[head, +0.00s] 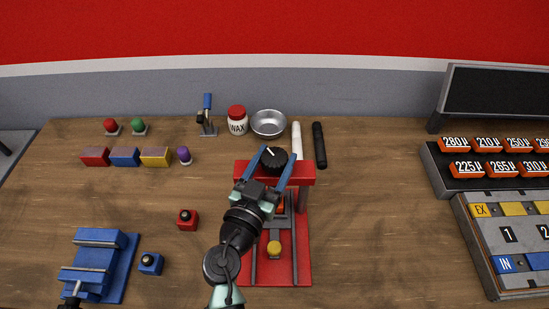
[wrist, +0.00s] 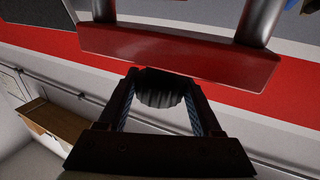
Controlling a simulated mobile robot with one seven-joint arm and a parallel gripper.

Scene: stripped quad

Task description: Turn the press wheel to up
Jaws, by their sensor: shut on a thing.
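The press wheel (head: 274,158) is a black ribbed knob with a white mark, on top of the red press (head: 304,179). The mark points toward the upper left in the head view. My gripper (head: 272,156) has its two blue fingers on either side of the wheel and is shut on it. In the wrist view the dark ribbed wheel (wrist: 160,90) sits between the fingertips (wrist: 165,85), below the red crossbar (wrist: 180,55). My gripper and arm hide part of the press frame and its base.
A white marker (head: 296,138) and a black cylinder (head: 319,145) lie just behind the press. A metal bowl (head: 268,123) and wax jar (head: 237,121) stand at the back.

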